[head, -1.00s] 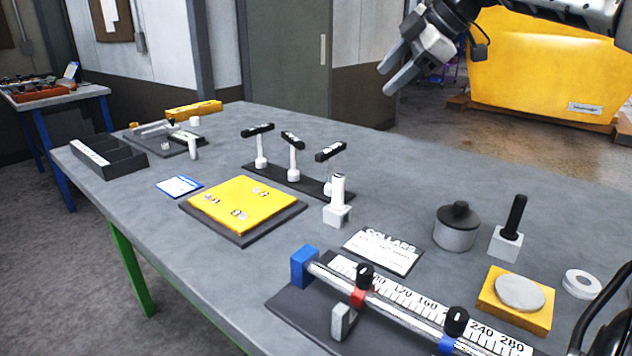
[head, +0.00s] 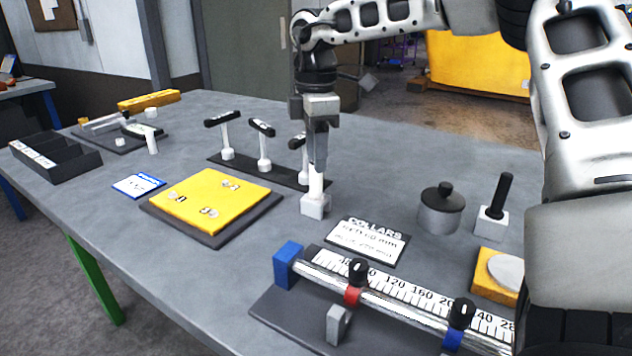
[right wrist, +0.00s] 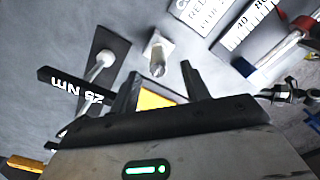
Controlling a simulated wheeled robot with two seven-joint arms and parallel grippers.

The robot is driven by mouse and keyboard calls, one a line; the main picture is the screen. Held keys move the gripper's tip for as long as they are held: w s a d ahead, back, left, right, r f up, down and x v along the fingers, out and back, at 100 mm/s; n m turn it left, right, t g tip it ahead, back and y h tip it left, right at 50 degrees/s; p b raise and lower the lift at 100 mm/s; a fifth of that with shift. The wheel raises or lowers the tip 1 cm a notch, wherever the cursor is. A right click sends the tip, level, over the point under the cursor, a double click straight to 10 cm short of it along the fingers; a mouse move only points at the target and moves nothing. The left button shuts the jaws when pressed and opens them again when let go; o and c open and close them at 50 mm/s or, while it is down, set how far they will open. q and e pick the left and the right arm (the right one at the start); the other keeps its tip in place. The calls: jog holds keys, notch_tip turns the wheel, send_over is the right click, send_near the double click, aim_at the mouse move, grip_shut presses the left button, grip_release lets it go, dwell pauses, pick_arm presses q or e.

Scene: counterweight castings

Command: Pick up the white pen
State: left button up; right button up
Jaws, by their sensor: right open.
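The white pen (head: 315,186) appears to be the upright white cylinder standing in a small pale block (head: 314,206) on the grey bench. In the right wrist view the pen (right wrist: 158,68) shows end-on with a greyish tip, its block (right wrist: 157,44) behind it. My right gripper (head: 318,163) points down directly over the pen and hides its upper part in the head view. In the right wrist view the open fingers (right wrist: 160,73) lie on either side of the pen's line, with gaps on both sides. My left gripper is not in view.
A rack with black-handled torque tools (head: 262,145) stands close left of the gripper. A yellow pad (head: 205,198), a collars card (head: 368,241) and a scaled rail fixture (head: 390,290) lie nearer. A lidded grey pot (head: 440,212) stands right. Bare bench lies between pot and pen.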

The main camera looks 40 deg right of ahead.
aim_at(316, 194)
jog(key=shift+w+d+f+p, duration=0.1)
jog(key=shift+f+p, duration=0.25)
jog(key=shift+f, duration=2.35)
jog(key=c, duration=1)
